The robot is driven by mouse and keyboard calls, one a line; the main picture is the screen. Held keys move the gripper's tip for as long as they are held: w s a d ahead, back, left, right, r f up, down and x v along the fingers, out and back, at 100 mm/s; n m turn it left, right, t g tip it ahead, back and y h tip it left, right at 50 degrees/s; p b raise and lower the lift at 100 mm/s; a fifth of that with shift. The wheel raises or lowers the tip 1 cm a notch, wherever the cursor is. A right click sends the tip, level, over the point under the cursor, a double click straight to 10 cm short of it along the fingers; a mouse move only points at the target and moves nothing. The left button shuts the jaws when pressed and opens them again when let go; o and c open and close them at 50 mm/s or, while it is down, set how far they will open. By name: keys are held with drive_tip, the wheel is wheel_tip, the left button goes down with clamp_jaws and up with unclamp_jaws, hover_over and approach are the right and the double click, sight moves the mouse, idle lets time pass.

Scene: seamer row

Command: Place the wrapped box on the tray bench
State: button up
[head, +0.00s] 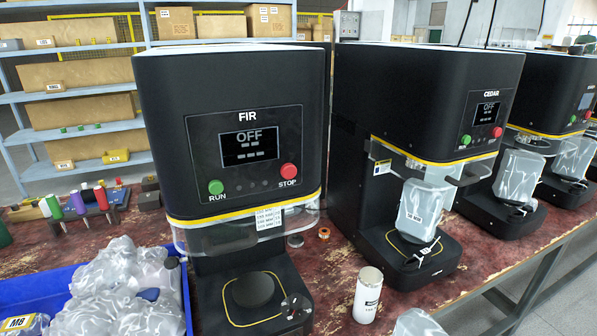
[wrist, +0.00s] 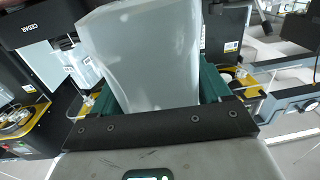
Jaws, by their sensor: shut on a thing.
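My gripper (wrist: 156,88) shows in the wrist view, its green fingers shut on a pale, translucent wrapped box (wrist: 150,50). The box stands out beyond the fingers and fills the upper middle of that view. No label shows on the side facing the wrist camera. In the head view my gripper is not visible. A small piece of a clear-wrapped thing (head: 418,323) shows at the bottom edge there; I cannot tell whether it is the held box. I cannot make out the tray bench in either view.
Black machines stand in a row on a worn red bench (head: 345,262): FIR (head: 160,110), CEDAR (head: 400,90) and others. CEDAR holds a wrapped item (head: 423,208). A white canister (head: 367,295) stands before them. A blue bin (head: 186,290) of wrapped items is at left. Open floor (head: 565,290) lies right.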

drive_tip(key=s+a+f+m+h, duration=0.1)
drive_tip(key=a+f+m+h, duration=0.1)
drive_tip(key=f, duration=0.3)
drive_tip(key=s+a+f+m+t+h, duration=0.1)
drive_tip(key=a+f+m+h, duration=0.1)
drive_tip(key=a+f+h, duration=0.2)
drive_tip(key=shift+s+a+f+h, duration=0.4)
drive_tip(key=shift+a+f, duration=0.1)
drive_tip(key=shift+f, duration=0.75)
